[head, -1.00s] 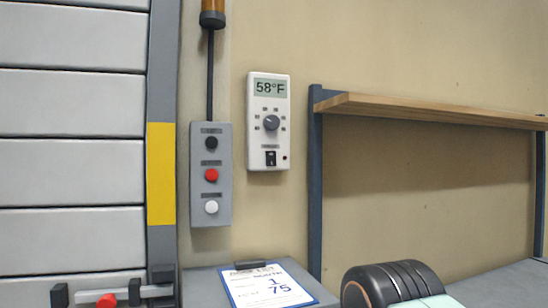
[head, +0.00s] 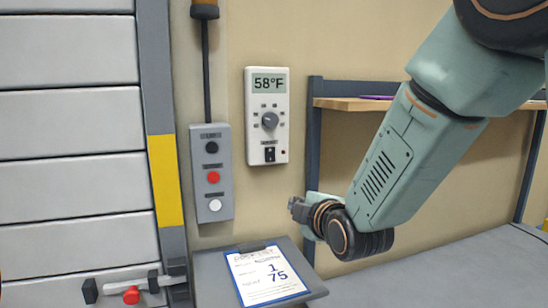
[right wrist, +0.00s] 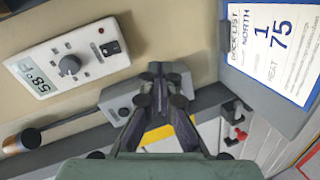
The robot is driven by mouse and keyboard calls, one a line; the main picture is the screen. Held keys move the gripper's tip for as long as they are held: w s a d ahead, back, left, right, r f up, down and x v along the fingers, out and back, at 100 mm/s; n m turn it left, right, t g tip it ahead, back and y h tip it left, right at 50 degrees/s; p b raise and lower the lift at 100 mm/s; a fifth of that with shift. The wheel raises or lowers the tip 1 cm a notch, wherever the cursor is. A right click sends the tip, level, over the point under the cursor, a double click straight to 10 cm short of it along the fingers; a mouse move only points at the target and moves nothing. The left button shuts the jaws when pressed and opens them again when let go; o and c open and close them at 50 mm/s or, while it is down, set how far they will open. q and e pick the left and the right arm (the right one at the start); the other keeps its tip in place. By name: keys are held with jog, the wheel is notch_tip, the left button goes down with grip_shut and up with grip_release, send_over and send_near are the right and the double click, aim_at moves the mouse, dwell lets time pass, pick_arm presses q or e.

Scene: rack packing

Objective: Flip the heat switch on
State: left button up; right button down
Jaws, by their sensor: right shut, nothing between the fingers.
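The white heat control box (head: 267,115) hangs on the beige wall and its display reads 58°F. It has a grey round knob (head: 270,121) and, below that, a small black rocker switch (head: 270,154); beside the switch is a small dark red lamp. In the right wrist view the box appears tilted at the upper left, with the switch (right wrist: 110,47) at its right end. My right gripper (head: 297,208) is shut and empty, below and slightly right of the box and apart from it. Its shut fingers also show in the right wrist view (right wrist: 165,82). My left gripper is out of view.
A grey button box (head: 211,172) with black, red and white buttons hangs left of the heat control. Below is a grey stand with a clipboard (head: 267,276). A wooden shelf (head: 345,103) stands at the right. A shutter door (head: 65,125) fills the left.

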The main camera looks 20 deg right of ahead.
notch_tip(320, 180, up, 7)
jog(key=w+n+t, duration=0.1)
jog(key=n, duration=0.2)
jog(key=shift+w+r+p, duration=0.15)
jog(key=shift+p, duration=0.3)
jog(key=shift+w, duration=0.15)
jog(key=p, duration=0.3)
send_near(271, 160)
jog(key=w, duration=0.2)
jog(key=w+f, duration=0.1)
jog(key=w, duration=0.2)
jog(key=shift+a, duration=0.15)
jog(key=shift+w+f, duration=0.15)
jog(key=shift+w, duration=0.75)
jog(key=shift+s, duration=0.1)
jog(key=shift+b, duration=0.3)
